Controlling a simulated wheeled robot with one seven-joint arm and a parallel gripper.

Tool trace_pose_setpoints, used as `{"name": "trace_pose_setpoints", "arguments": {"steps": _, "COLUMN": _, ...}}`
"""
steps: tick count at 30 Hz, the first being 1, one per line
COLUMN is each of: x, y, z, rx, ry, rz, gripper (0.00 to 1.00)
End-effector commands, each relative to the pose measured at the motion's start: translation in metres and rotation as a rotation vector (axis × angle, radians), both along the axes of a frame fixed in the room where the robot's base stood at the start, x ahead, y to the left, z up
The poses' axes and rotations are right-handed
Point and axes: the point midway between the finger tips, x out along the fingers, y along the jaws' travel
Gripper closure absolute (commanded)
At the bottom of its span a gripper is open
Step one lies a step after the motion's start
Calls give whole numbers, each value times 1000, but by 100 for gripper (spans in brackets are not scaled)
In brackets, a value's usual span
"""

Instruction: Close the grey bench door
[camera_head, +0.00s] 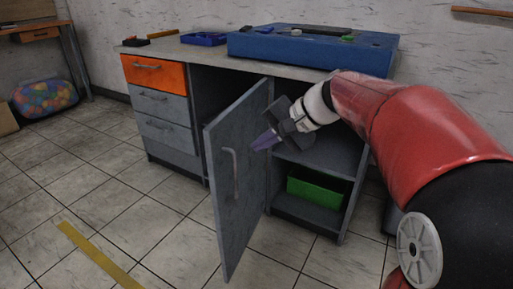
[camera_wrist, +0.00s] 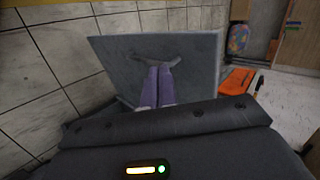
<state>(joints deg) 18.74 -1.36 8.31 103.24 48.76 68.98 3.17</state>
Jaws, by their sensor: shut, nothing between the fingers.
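The grey bench door (camera_head: 218,195) stands open, swung out from the bench toward the camera. Its bar handle (camera_head: 230,172) shows on the face turned to me. In the wrist view the door (camera_wrist: 200,65) is a grey panel straight ahead of the fingers. My gripper (camera_head: 256,144) is shut and empty, its purple fingers overlapping the upper part of the door. In the wrist view my gripper (camera_wrist: 159,68) points at the panel, its tips by a dark shape that may be the handle or a shadow. I cannot tell whether they touch the door.
The bench has an orange drawer (camera_head: 156,74) above grey drawers (camera_head: 163,104) at left. A green bin (camera_head: 316,189) lies in the open right compartment. A blue box (camera_head: 305,50) sits on top. The tiled floor before the door is clear.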

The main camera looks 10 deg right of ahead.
Motion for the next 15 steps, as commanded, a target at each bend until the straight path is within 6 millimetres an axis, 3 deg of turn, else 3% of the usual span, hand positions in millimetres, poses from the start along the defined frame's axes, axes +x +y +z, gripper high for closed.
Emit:
{"name": "trace_pose_setpoints", "arguments": {"steps": 11, "x": 26, "y": 53, "z": -56, "rx": 0, "ry": 4, "rz": 4, "gripper": 100}}
{"name": "trace_pose_setpoints", "arguments": {"steps": 15, "x": 37, "y": 72, "z": -53, "rx": -1, "ry": 0, "rz": 2, "gripper": 100}}
